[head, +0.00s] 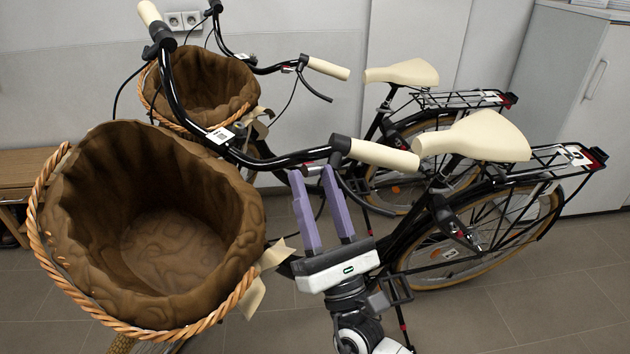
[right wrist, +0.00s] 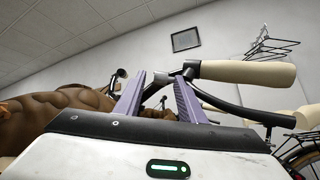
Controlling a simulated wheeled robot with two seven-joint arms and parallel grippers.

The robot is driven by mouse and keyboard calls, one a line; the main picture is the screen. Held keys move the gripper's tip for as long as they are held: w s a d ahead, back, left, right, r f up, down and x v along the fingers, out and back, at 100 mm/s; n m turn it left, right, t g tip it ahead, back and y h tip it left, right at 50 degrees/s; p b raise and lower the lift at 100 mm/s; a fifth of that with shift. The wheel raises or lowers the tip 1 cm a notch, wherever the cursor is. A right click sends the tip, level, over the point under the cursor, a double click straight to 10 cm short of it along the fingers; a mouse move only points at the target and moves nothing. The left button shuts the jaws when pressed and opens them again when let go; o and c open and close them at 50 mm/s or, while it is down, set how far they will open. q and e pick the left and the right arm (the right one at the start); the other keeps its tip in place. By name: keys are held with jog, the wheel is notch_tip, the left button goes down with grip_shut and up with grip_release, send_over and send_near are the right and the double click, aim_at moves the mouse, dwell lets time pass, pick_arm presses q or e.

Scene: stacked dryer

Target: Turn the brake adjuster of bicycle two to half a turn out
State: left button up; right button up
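Two black bicycles with cream grips stand side by side. The nearer bicycle's handlebar (head: 287,158) ends in a cream right grip (head: 376,153) with a black brake lever (head: 355,198) below it. A small white plate (head: 220,136) sits on this handlebar; its mark is too small to read surely. The farther bicycle's right grip (head: 328,68) is behind. Brake adjusters are too small to make out clearly. My right gripper (head: 312,172) is open and empty, its purple fingers pointing up just under the nearer handlebar, beside the inner end of the grip. My left gripper is out of view.
A large lined wicker basket (head: 45,245) on the nearer bicycle fills the left; a second basket (head: 205,95) is behind. Saddles (head: 475,140) and racks extend right. A grey cabinet (head: 570,90) stands at the back right. The floor at lower right is clear.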

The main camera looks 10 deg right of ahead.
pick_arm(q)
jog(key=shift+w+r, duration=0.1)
pick_arm(e)
jog(key=shift+w, duration=0.1)
